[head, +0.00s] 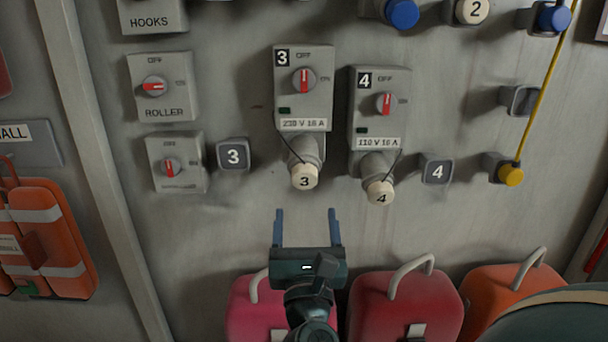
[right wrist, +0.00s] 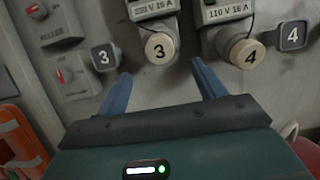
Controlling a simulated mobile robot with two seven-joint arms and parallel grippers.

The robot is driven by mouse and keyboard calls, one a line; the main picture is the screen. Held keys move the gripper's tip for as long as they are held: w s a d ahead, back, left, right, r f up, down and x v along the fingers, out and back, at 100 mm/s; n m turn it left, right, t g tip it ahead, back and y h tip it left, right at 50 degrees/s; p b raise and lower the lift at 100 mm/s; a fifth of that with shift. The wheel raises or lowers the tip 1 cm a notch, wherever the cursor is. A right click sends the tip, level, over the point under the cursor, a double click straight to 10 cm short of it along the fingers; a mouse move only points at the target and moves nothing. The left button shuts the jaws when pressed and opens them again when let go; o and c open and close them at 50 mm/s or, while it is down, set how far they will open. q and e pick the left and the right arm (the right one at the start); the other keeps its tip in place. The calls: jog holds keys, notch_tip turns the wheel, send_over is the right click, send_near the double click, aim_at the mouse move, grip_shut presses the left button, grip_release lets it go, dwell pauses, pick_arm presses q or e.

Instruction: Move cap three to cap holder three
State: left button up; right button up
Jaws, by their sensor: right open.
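Cap three (head: 304,177) is a cream round cap marked 3, seated on the outlet below switch box three (head: 303,90), with a thin dark cord beside it. It also shows in the right wrist view (right wrist: 159,46). Cap holder three (head: 233,155) is a dark grey square marked 3 on the wall, left of the cap; it also shows in the right wrist view (right wrist: 105,57). My right gripper (head: 308,212) is open and empty, its two blue fingers pointing at the wall just below cap three and not touching it. My left gripper is not in view.
Cap four (head: 380,192) sits on its outlet just right of cap three, with holder four (head: 436,169) beyond it. Switch boxes (head: 163,87) are at left. Red cases (head: 405,305) stand below. A yellow cord (head: 540,90) hangs at right.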

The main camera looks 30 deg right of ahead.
aim_at(305, 182)
jog(key=p+x, duration=0.3)
jog(key=x, duration=0.3)
jog(key=shift+w+d+r, duration=0.15)
jog(key=shift+w+r, duration=0.15)
jog(key=shift+w+d+r, duration=0.15)
jog(key=shift+w+d, duration=0.2)
jog(key=shift+w, duration=0.2)
jog(key=shift+w+d, duration=0.15)
jog(key=shift+w, duration=0.05)
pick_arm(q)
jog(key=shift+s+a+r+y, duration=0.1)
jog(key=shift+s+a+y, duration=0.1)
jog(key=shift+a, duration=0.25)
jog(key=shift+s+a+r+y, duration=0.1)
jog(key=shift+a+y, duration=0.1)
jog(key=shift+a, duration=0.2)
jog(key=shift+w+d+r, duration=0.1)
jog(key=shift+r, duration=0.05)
pick_arm(e)
jog(key=shift+c, duration=0.2)
